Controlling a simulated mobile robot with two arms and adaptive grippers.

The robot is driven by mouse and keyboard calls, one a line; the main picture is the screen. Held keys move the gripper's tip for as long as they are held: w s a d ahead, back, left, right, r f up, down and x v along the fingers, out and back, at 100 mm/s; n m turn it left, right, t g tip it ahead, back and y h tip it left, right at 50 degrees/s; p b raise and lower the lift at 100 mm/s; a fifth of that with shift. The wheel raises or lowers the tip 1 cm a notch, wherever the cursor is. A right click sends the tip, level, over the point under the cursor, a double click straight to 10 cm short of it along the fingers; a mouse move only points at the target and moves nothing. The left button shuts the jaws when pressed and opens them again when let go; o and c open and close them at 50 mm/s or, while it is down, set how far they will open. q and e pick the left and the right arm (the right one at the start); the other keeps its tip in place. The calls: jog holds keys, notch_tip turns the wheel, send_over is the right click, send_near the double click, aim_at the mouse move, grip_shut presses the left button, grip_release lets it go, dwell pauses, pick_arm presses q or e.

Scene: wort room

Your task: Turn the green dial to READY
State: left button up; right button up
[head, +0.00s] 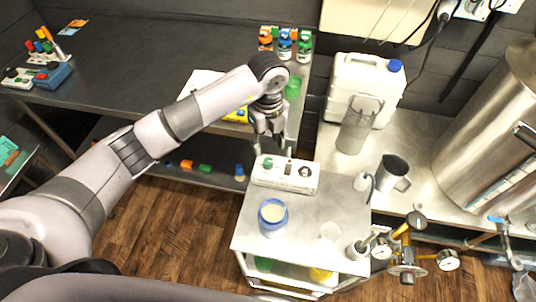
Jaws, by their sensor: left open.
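A white control box (285,184) lies on the steel top of a small cart. It has a green dial (268,163) at its left end, a dark switch (289,167) in the middle and a round dark-centred part (305,172) at its right end. My left gripper (272,143) points down just behind and above the box, close to the green dial. It is open, with nothing seen between its fingers. I cannot tell whether a finger touches the dial. Any READY marking is too small to read. My right gripper is not in view.
A blue cup (272,214) stands on the cart top (315,212). A jug (392,173), a white canister (365,86) and a large steel kettle (495,125) stand on the right bench.

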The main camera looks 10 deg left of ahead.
aim_at(268, 161)
pick_arm(q)
notch_tip(268, 161, down, 8)
jog(key=shift+r+p, duration=0.25)
jog(key=shift+p, duration=0.35)
jog(key=shift+c, duration=0.4)
grip_shut()
